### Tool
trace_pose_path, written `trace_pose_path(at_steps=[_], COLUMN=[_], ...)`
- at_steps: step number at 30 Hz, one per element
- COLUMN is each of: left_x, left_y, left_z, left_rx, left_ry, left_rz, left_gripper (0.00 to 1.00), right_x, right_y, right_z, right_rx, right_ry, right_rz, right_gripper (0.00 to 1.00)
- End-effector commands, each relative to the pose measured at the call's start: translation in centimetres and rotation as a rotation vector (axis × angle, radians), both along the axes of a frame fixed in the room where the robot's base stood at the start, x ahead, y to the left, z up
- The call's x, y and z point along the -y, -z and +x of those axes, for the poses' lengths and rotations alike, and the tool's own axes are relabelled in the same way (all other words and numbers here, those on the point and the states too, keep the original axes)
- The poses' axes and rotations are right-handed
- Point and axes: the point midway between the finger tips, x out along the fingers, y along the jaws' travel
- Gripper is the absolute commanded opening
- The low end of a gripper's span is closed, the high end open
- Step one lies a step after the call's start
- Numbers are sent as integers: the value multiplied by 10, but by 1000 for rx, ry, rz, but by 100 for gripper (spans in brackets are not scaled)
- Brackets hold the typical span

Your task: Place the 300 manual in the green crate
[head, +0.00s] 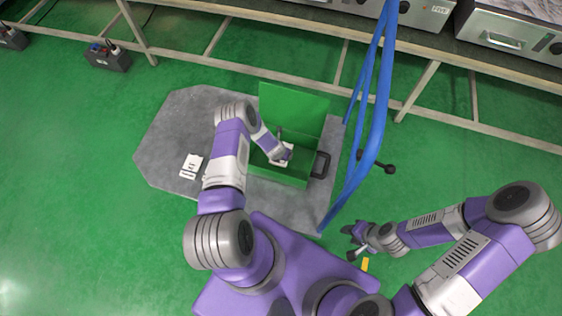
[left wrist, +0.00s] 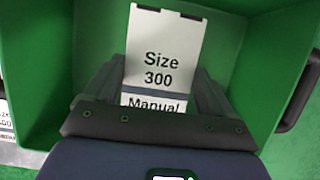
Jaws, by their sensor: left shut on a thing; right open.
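The 300 manual (left wrist: 165,55) is a white sheet reading "Size 300 Manual" in the left wrist view, and it also shows as a white patch in the head view (head: 281,161). My left gripper (left wrist: 160,98) is shut on its near edge. The green crate (head: 262,174) stands on the grey mat with its lid (head: 293,108) up. Its walls surround the manual and my gripper in the left wrist view. I cannot tell whether the manual touches the crate floor. My right gripper (head: 352,242) is open and empty, right of the mat.
Another white manual (head: 191,165) lies on the grey mat (head: 165,140) left of the crate. Blue posts (head: 370,130) rise at the crate's right. A long bench (head: 300,20) with metal appliances runs along the back. A small black box (head: 107,58) sits at the upper left.

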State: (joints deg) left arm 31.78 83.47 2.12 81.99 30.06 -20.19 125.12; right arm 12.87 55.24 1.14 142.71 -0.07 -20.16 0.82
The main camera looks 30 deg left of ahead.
Motion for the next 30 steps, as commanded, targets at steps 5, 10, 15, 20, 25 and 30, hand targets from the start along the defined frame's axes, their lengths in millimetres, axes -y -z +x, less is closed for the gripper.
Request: trace_pose_path(at_steps=[5,10,15,20,25,30], left_x=[1,1,1,1,1,0], left_y=[30,42,67,69,69,71], left_z=[1,1,1,1,1,1], left_rx=[0,1,1,1,0,1], left_ry=[4,5,6,7,7,6], left_rz=[0,0,1,0,0,-1], left_gripper=[52,52,52,52,52,100], right_x=[0,0,0,0,0,0], right_y=[15,20,33,33,32,32], right_z=[0,0,0,0,0,0], right_rx=[0,0,0,0,0,0], right_ry=[0,0,0,0,0,0], right_rz=[0,0,0,0,0,0], right_gripper=[43,43,43,43,43,43])
